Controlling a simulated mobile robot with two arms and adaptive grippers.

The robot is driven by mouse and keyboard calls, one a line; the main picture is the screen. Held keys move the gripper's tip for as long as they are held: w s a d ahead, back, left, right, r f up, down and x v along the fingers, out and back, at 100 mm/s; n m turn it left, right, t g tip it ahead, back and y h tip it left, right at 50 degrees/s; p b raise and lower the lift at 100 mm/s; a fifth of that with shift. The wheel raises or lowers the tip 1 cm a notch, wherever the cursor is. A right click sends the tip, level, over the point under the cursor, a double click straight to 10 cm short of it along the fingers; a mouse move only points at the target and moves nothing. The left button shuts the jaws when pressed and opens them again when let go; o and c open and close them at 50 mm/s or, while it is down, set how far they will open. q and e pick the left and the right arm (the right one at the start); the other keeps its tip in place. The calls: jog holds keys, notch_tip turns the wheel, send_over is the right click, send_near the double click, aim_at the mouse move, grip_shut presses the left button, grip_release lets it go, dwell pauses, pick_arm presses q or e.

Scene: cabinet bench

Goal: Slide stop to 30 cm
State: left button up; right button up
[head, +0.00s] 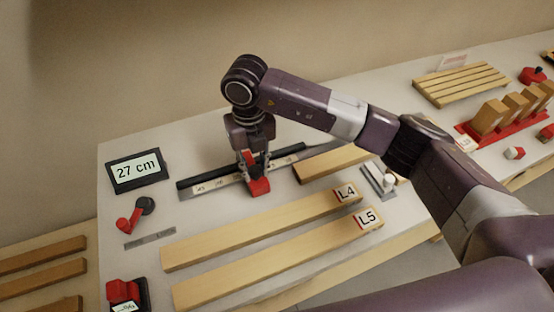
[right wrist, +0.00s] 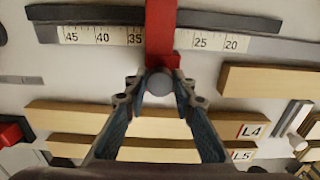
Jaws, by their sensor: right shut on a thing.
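The red stop (head: 258,187) sits on the black rail (head: 205,180) with a white printed scale (head: 207,186). In the right wrist view the stop (right wrist: 163,35) covers the scale between the 35 and 25 marks (right wrist: 200,42). My left gripper is not in view.
Wooden boards labelled L4 (head: 255,232) and L5 (head: 270,262) lie in front of the rail. A red-handled crank (head: 130,219) stands at left. A small metal fixture (head: 379,181) lies right. A slatted wooden rack (head: 462,84) and red rack of blocks (head: 487,134) stand farther right.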

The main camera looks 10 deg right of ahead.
jog(key=shift+s+a+b, duration=0.15)
jog(key=shift+a, duration=0.6)
jog(key=shift+s+a+b, duration=0.15)
jog(key=shift+a, duration=0.55)
jog(key=o, duration=0.9)
notch_tip(320, 180, up, 9)
jog(key=p, duration=0.4)
jog(key=shift+p, duration=0.35)
